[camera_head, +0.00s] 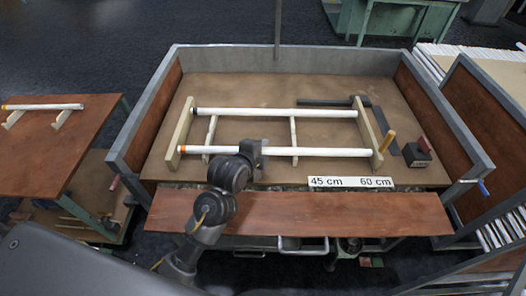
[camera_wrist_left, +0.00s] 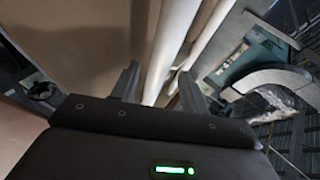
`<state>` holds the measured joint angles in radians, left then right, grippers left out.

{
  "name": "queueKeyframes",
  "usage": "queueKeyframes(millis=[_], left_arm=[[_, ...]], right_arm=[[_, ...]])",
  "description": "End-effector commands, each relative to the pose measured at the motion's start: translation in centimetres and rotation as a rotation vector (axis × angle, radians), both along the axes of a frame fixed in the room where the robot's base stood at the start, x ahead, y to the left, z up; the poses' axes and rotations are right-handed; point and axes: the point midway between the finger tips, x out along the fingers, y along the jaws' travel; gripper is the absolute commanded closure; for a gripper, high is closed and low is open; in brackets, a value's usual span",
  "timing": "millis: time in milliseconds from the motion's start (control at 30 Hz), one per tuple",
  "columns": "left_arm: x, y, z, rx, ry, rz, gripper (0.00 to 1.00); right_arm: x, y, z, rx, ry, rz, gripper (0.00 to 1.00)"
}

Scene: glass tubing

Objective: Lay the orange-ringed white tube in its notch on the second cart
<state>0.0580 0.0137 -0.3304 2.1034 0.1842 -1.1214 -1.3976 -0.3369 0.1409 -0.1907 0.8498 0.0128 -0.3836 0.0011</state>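A long white tube with an orange ring (camera_head: 320,152) at its left end lies across the front of a wooden rack (camera_head: 176,138) on the bench. My left gripper (camera_head: 254,150) is at this tube, left of its middle. In the left wrist view, the fingers (camera_wrist_left: 158,92) are apart, with a white tube (camera_wrist_left: 165,45) running through the gap; contact cannot be told. Another white tube with an orange ring (camera_head: 45,106) rests on two small wooden supports (camera_head: 61,119) on the cart at the left (camera_head: 50,150). My right gripper is not in view.
A white tube with a black ring (camera_head: 270,112) lies at the rack's back. A label (camera_head: 350,182) reads "45 cm 60 cm". Raised walls (camera_head: 150,110) enclose the bench sides and back. A dark block (camera_head: 416,155) sits at right. Floor shows between bench and left cart.

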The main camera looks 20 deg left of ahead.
Motion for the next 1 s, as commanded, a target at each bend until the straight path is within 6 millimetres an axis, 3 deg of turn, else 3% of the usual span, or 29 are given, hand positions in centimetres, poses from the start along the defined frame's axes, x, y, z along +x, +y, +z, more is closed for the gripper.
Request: queueKeyframes(millis=[267, 400, 600, 800, 1000], left_arm=[[0.0, 0.0, 0.2, -0.001, -0.001, 0.001, 0.55], [-0.1, 0.0, 1.6, -0.002, -0.003, 0.002, 0.55], [-2.8, 0.6, 3.3, 0.001, 0.0, -0.001, 0.55], [-6.7, 1.4, 5.9, -0.001, 0.003, 0.0, 0.55], [-9.2, 2.0, 7.1, -0.001, 0.001, 0.0, 0.55]], right_arm=[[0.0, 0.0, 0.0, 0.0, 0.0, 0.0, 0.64], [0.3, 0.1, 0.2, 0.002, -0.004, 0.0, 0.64], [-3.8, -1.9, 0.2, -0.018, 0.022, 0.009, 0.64], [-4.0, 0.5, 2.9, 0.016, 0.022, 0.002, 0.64], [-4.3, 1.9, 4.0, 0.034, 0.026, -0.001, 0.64]])
